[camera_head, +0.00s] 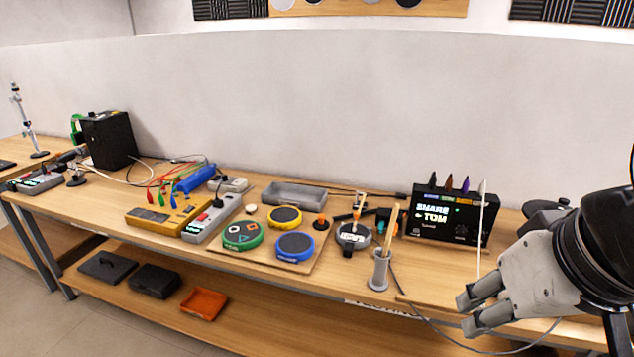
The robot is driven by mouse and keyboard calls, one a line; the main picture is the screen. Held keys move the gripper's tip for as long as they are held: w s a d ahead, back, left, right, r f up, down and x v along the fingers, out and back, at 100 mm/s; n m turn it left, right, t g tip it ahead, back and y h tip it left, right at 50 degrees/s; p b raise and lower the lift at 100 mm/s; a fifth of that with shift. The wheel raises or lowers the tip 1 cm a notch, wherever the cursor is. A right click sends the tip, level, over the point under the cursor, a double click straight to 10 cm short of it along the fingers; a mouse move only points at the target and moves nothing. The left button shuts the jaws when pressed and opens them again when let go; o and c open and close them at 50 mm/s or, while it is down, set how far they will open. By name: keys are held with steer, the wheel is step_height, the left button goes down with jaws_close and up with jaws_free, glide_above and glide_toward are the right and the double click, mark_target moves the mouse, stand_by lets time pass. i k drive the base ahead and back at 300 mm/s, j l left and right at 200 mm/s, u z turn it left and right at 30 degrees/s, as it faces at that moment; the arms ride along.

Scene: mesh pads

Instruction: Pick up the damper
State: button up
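I cannot tell for sure which thing is the damper. A small orange-topped piece with a dark base (320,223) stands on the bench right of the pads and is one candidate. A small pale disc (251,209) lies near the back of the pad board and is another. The round pads are green (242,236), yellow (285,217) and blue (295,247), on a wooden board (262,259). My gripper (468,314) is at the lower right, well right of the pads. Its two fingers are apart with nothing visible between them.
A grey cup with sticks (379,272) and a round dark device (352,237) stand between the pads and my gripper. A black display box (450,217) stands behind. A grey tray (292,195) lies behind the pads. A cable runs near the bench's front edge.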

mark_target(321, 224)
steer(key=i+j+z, duration=0.1)
steer(key=i+j, duration=0.3)
steer(key=j, duration=0.2)
steer(key=i+j+z, duration=0.25)
steer(key=i+j, duration=0.15)
steer(key=j, duration=0.2)
steer(key=i+j, duration=0.2)
steer(key=j, duration=0.15)
steer(key=i+j+z, duration=0.15)
steer(key=j, duration=0.2)
steer(key=i+j+z, duration=0.1)
steer(key=j, duration=0.25)
steer(key=i, duration=0.1)
